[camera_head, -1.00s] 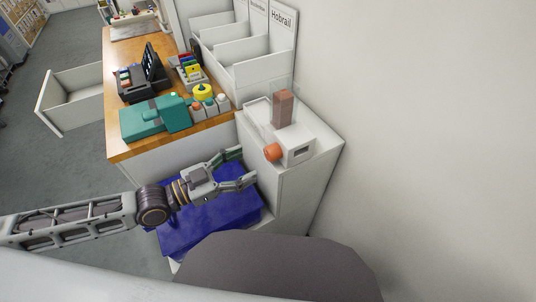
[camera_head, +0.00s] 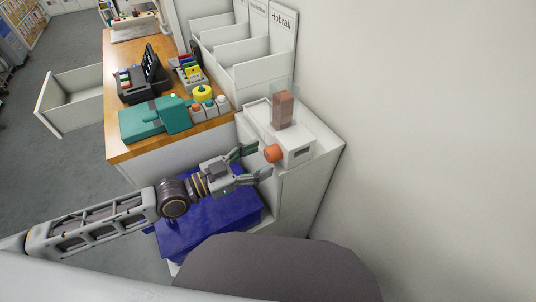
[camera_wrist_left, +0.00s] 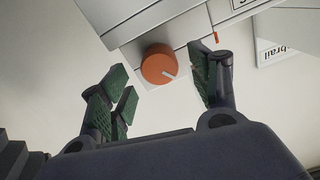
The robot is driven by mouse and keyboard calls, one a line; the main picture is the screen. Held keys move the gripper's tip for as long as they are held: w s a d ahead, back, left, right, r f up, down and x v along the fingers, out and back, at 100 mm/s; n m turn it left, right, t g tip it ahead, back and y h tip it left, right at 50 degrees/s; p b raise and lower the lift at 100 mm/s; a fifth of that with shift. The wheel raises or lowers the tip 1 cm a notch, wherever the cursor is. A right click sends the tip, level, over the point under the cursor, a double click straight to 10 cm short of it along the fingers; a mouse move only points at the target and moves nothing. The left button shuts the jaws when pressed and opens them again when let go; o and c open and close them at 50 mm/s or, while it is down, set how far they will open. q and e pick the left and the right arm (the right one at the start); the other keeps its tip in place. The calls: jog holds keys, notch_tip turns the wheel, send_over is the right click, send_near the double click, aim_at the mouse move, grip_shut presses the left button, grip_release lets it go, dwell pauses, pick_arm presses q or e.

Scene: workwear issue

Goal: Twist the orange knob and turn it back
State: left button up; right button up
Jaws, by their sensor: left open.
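The orange knob (camera_head: 272,153) sticks out of the front of a white box-shaped device (camera_head: 298,150) on a white cabinet. My left gripper (camera_head: 262,162) is open, with its fingertips close to the knob's near side. In the left wrist view the knob (camera_wrist_left: 159,66) shows between the spread green-padded fingers, slightly beyond their tips, with a white mark on its face. I cannot tell whether either finger touches it. My right gripper is not in view.
A brown block (camera_head: 283,109) stands on the device. Blue folded cloth (camera_head: 210,222) lies below my left arm. A wooden counter (camera_head: 122,148) holds a teal device (camera_head: 155,118) and small bottles. A wall closes off the right side.

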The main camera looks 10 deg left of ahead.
aim_at(267, 156)
pick_arm(q)
jog(key=shift+x, duration=1.65)
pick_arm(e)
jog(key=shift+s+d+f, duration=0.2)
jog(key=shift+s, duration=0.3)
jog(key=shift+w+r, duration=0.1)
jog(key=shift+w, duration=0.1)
pick_arm(q)
jog(key=shift+c, duration=0.5)
jog(key=c, duration=0.9)
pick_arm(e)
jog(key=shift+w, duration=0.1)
